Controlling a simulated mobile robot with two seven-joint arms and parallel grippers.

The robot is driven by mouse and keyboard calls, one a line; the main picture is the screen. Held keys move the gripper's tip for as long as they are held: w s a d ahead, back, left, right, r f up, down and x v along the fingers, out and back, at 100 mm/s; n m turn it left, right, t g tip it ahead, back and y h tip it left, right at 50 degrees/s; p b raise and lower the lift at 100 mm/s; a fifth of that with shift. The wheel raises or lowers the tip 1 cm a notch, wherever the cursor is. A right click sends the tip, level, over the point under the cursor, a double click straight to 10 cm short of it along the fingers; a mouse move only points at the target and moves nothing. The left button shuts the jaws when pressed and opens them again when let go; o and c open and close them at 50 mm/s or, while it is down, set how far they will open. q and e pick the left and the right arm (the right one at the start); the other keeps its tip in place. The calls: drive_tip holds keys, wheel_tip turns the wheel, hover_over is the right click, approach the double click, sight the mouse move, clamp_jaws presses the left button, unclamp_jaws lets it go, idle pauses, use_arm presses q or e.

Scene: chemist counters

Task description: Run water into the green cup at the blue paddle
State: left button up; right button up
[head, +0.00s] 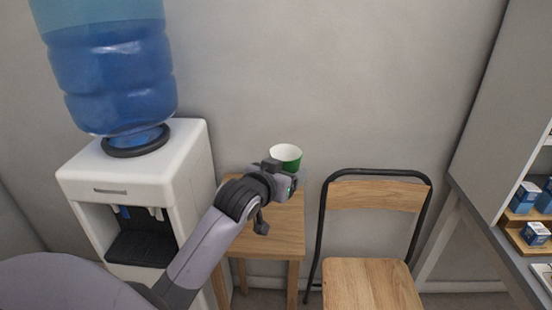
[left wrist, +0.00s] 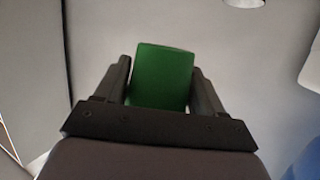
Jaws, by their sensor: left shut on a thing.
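The green cup (head: 286,154) has a white inside and shows in the head view above a small wooden table. My left gripper (head: 285,172) is shut on it and holds it near upright, mouth up. In the left wrist view the green cup (left wrist: 161,78) sits between the two dark fingers of my left gripper (left wrist: 162,85). The water dispenser (head: 190,160) stands to the left of the cup. Its blue paddle (head: 124,212) is in the recess, above a dark drip tray (head: 142,249), with a white one beside it. The cup is apart from the dispenser. My right gripper is not in view.
A blue water bottle (head: 112,75) sits on the dispenser. The small wooden table (head: 285,230) stands right of the dispenser, then a wooden chair (head: 370,280) with a black frame. A shelf with small blue boxes (head: 525,197) is at the far right.

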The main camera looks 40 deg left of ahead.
use_arm(q)
drive_tip(key=s+d+f+m+h, duration=0.1)
drive_tip(key=s+d+f, duration=0.2)
drive_tip(key=s+d, duration=0.7)
drive_tip(key=s, duration=0.2)
drive_tip(key=shift+s+d+h, duration=0.3)
drive_tip(key=shift+d+h, duration=0.1)
